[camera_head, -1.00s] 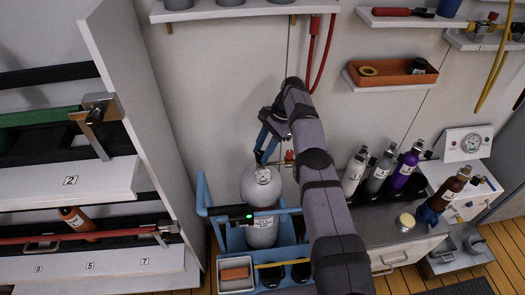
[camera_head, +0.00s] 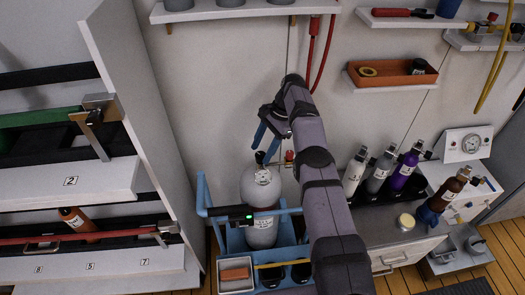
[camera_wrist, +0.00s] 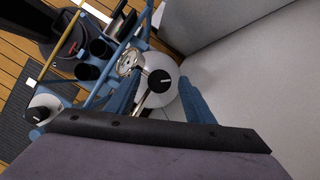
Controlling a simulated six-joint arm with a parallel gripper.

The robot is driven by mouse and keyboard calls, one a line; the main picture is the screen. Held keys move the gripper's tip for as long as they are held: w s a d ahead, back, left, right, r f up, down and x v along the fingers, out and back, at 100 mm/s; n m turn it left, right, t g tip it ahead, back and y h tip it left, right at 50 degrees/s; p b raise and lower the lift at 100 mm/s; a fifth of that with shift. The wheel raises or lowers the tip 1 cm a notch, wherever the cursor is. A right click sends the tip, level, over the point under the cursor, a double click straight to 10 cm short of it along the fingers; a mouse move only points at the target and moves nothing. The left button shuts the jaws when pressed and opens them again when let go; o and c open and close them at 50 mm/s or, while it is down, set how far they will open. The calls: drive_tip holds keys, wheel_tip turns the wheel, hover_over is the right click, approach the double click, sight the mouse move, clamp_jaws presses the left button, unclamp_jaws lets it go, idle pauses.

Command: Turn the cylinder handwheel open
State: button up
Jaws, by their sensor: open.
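The grey cylinder (camera_head: 262,188) stands upright in a blue cart (camera_head: 203,195). Its black round handwheel (camera_head: 260,157) is on top and also shows in the wrist view (camera_wrist: 159,81), with a metal valve stem and a round gauge (camera_wrist: 130,62) beside it. My gripper (camera_head: 266,147) is open above the cylinder top. In the wrist view its blue fingers (camera_wrist: 160,88) lie left and right of the handwheel, apart from it. How high the fingertips are above the handwheel is hard to tell.
A wall stands close behind the cylinder. The cart has a front rail with a black device (camera_head: 236,219) and a bin with an orange block (camera_head: 235,273). A rack (camera_head: 90,185) stands left. Several small bottles (camera_head: 378,172) stand on a counter right.

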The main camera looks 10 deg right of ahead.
sight(262, 154)
wheel_tip(262, 154, up, 9)
drive_tip(key=p, duration=0.7)
drive_tip(key=shift+w+f, duration=0.1)
drive_tip(key=shift+f, duration=0.05)
drive_tip(key=shift+c, duration=0.2)
drive_tip(key=f+n+t+h, duration=0.1)
drive_tip(key=n, duration=0.1)
drive_tip(key=f+n+t+h+b, duration=0.1)
drive_tip(key=n+h, duration=0.1)
drive_tip(key=n, duration=0.1)
drive_tip(key=d+f+n+t+h, duration=0.1)
drive_tip(key=n, duration=0.1)
drive_tip(key=shift+f+t+h, duration=0.15)
drive_tip(key=shift+t+h, duration=0.25)
drive_tip(key=s+n, duration=0.1)
drive_tip(key=s+a+n+t, duration=0.1)
drive_tip(key=n, duration=0.1)
drive_tip(key=s+a+n+t, duration=0.1)
drive_tip(key=n, duration=0.1)
drive_tip(key=shift+s+b, duration=0.4)
drive_tip(key=shift+f, duration=0.1)
drive_tip(key=shift+p+x, duration=1)
drive_tip(key=shift+x, duration=2.5)
